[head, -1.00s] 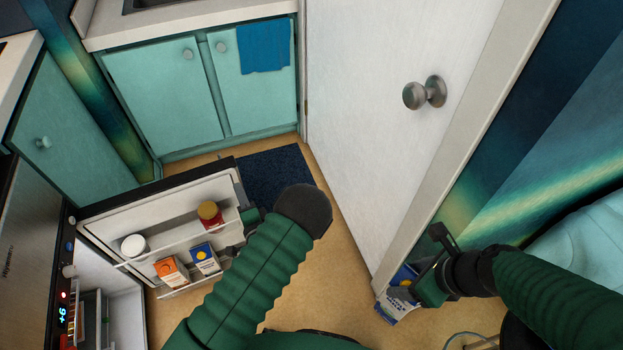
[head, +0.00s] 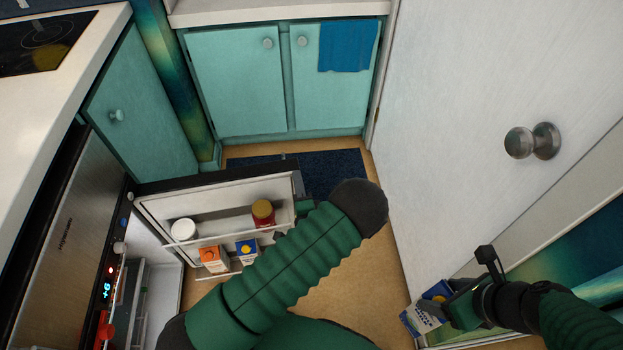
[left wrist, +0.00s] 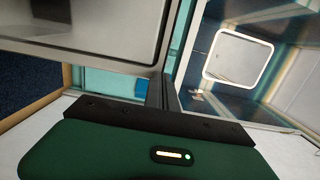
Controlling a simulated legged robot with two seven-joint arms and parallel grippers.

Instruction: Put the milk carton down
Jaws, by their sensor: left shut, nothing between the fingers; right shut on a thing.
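The milk carton (head: 421,318), white and blue, is at the lower right of the head view. My right gripper (head: 446,303) is shut on it and holds it tilted, beside the white door; I cannot tell whether it touches anything below. My left gripper is mostly hidden behind its own green forearm in the head view, near the free edge of the open fridge door (head: 170,209). In the left wrist view my left gripper (left wrist: 162,93) is shut and empty, close to a pale panel edge.
The white door (head: 470,110) stands right. Bare floor (head: 355,285) lies between. A dark mat (head: 335,172) lies behind.

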